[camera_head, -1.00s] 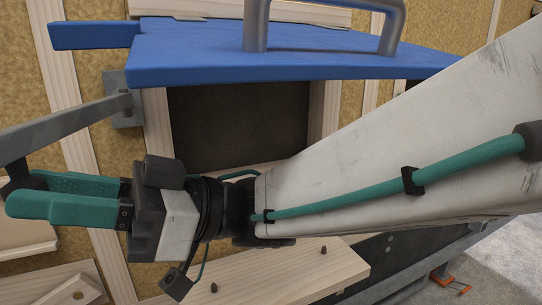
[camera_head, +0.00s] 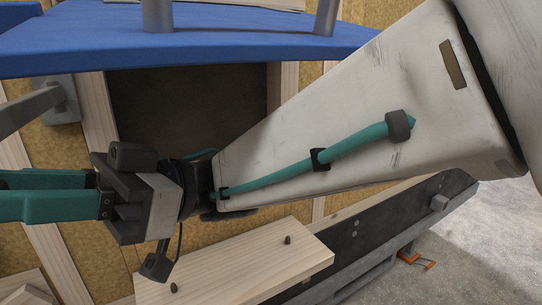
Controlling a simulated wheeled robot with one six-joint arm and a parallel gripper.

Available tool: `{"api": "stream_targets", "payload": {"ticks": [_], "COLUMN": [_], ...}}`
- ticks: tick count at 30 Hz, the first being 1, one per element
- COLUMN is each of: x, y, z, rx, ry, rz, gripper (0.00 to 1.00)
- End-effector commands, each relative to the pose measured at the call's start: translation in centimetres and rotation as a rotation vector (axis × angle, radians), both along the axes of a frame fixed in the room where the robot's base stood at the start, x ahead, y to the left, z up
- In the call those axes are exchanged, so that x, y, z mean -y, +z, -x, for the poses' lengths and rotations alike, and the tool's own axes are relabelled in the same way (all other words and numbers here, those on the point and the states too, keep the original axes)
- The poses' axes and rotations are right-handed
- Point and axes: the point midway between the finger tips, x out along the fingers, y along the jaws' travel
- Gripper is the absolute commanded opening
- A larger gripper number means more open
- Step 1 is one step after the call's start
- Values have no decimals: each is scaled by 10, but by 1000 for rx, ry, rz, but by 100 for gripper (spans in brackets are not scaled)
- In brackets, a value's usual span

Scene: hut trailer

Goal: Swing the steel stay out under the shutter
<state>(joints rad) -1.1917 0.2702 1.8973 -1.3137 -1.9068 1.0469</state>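The blue shutter (camera_head: 190,52) is raised and sticks out above a dark opening (camera_head: 190,115). The grey steel stay (camera_head: 30,110) is joined to a bracket (camera_head: 65,100) on the wall left of the opening. It slants down toward me and leaves the picture at the left edge, so its free end is hidden. My gripper (camera_head: 45,193) lies below the stay at the left, with its green fingers pointing left. A narrow gap shows between the fingers. Their tips are cut off by the picture's edge, so I cannot see whether they hold the stay.
A pale wooden shelf (camera_head: 240,268) with small dark pegs juts out below the opening. A grey handle (camera_head: 158,15) stands on the shutter. A dark frame rail (camera_head: 400,220) runs along the lower right. Bare concrete floor (camera_head: 490,250) shows at the right.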

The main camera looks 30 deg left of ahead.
Motion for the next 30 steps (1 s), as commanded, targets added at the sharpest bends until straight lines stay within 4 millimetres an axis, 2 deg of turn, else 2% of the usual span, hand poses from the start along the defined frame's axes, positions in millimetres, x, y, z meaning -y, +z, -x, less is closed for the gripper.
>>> {"api": "stream_targets", "payload": {"ticks": [11, 14, 24, 30], "x": [0, 2, 13, 15], "y": [-1, -5, -26, -30], "z": [-1, -10, -59, -69], "rx": [1, 0, 2, 4], "ry": [1, 1, -5, -6], "rz": [1, 2, 3, 4], "gripper": [48, 48, 48, 48]}}
